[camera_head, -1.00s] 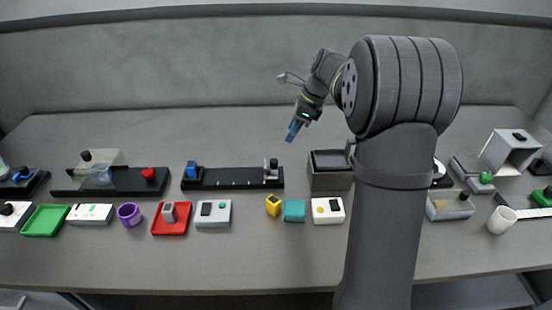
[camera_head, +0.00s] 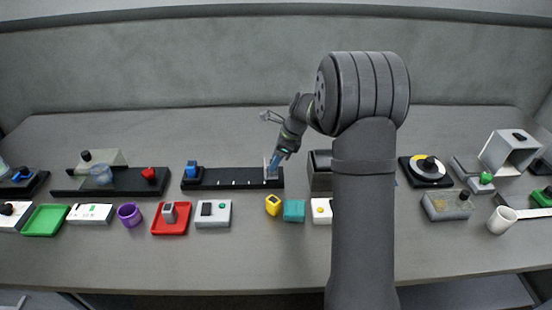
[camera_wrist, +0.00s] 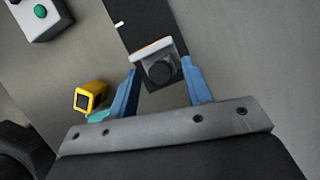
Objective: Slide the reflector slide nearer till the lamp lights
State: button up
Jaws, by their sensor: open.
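The reflector slide (camera_head: 267,172) stands at the right end of a black rail (camera_head: 225,178) with white marks. In the wrist view the slide shows as a pale plate with an orange edge (camera_wrist: 152,48) and a dark round knob (camera_wrist: 160,73). A blue block (camera_head: 191,170) stands at the rail's left end; I cannot make out a lit lamp on it. My gripper (camera_head: 271,168) is at the slide, its view partly covering it. In the wrist view the blue fingers of my gripper (camera_wrist: 162,90) are open, one on each side of the knob, with gaps visible.
A yellow block (camera_head: 273,205) and a teal block (camera_head: 294,210) lie in front of the rail's right end. A dark open bin (camera_head: 320,172) stands right of the rail.

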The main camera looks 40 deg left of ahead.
grip_shut()
jog(key=s+a, duration=0.3)
jog(key=shift+s+a, duration=0.25)
jog(key=shift+a, duration=0.05)
grip_release()
jog(key=shift+r, duration=0.1)
jog(key=v, duration=1.7)
jog(key=shift+d, duration=0.25)
